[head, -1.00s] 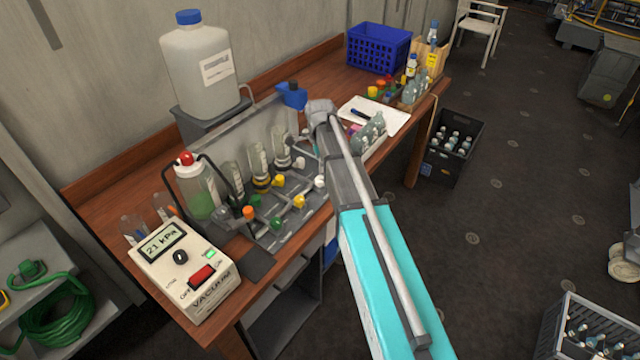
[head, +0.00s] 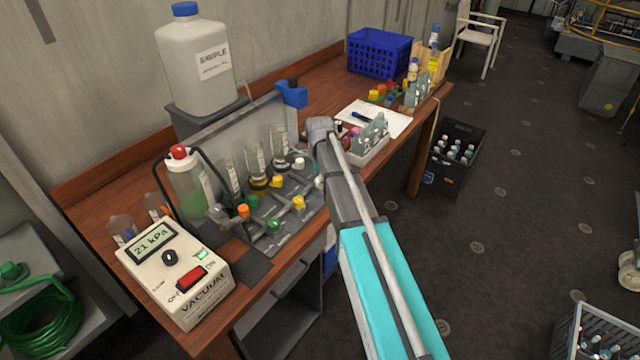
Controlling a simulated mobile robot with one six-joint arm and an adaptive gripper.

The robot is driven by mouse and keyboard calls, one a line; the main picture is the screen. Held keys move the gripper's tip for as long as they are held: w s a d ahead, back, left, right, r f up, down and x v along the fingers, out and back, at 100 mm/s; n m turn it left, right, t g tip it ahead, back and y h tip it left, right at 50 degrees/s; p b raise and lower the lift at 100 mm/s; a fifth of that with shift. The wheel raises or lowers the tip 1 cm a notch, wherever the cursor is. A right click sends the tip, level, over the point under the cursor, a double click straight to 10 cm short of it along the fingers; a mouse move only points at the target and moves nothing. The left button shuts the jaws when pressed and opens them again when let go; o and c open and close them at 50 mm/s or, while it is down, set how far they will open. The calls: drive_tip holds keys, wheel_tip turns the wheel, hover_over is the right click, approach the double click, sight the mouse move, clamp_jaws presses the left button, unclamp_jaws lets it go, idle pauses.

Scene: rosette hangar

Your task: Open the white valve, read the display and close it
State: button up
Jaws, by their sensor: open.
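The vacuum unit (head: 175,275) stands at the front left of the bench, and its display (head: 153,241) reads 21 kPa. Right of it is a grey manifold (head: 262,240) with coloured valve knobs. A white knob (head: 299,163) is at its far right end, beside the last glass vial. Another white knob (head: 319,181) is lower, close to my arm. My gripper (head: 306,152) is at the arm's far end, beside the manifold's right end. It is small and partly hidden by my wrist. I see nothing held in it. I cannot tell whether it touches a knob.
A large sample jug (head: 200,65) stands behind the manifold. A red-capped bottle (head: 188,180) is at the manifold's left. A tray of bottles (head: 364,150) sits close right of my wrist, near a white sheet (head: 388,116). A blue basket (head: 379,54) is farther back.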

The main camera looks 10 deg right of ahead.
drive_tip(key=shift+f, duration=0.2)
clamp_jaws()
idle(0.5)
drive_tip(key=shift+n, duration=0.4)
drive_tip(key=n, duration=0.7)
drive_tip(key=shift+n, duration=0.4)
drive_tip(key=n, duration=0.4)
drive_tip(key=shift+n, duration=0.3)
drive_tip(key=n, duration=0.4)
drive_tip(key=shift+n, duration=0.4)
